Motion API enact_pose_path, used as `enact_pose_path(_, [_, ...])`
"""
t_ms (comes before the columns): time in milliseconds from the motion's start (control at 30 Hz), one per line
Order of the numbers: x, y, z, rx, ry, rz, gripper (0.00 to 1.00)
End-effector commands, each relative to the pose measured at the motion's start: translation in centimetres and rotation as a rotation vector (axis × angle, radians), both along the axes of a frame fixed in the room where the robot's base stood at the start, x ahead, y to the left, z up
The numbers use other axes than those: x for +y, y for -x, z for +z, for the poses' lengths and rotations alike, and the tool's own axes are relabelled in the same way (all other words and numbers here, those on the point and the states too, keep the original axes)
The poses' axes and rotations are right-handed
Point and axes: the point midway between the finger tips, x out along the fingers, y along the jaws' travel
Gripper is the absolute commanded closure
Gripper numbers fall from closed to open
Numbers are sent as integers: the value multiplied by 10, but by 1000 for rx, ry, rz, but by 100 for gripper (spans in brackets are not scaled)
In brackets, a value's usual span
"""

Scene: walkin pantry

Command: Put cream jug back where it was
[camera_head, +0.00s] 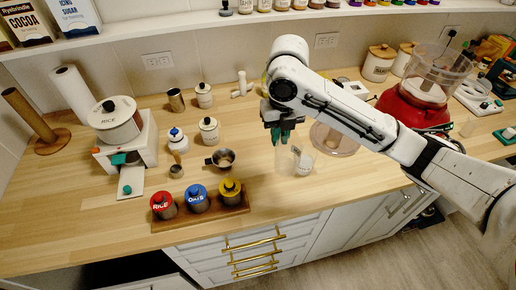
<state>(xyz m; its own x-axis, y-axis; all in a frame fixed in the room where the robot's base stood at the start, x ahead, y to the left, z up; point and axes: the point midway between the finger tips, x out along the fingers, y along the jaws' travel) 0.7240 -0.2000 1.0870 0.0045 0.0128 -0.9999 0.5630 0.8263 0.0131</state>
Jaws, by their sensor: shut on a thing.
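My gripper (281,134) is above the middle of the wooden counter, with its teal fingertips pointing down. It is shut on a pale, see-through vessel (283,158) just below the fingertips, which I take to be the cream jug. The arm and fingers hide its upper part, and I cannot tell whether its bottom touches the counter. A small whitish item (304,162) shows close to its right side, in or behind clear material.
A metal cup with a handle (222,158) and lidded white jars (209,130) stand to the left. A wooden tray (240,209) with red, blue and yellow lidded tins lies at the front edge. A round clear dish (346,139) and red appliance (410,108) are right. Front-centre counter is bare.

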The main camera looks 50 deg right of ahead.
Motion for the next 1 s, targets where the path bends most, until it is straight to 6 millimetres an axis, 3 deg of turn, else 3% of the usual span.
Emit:
enact_pose_path(500, [-39,-81,-48,4,-4,5,100])
enact_pose_path(733, [-53,-106,-85,2,-2,5,100])
enact_pose_path(1000, [-61,-117,-94,0,0,4,100])
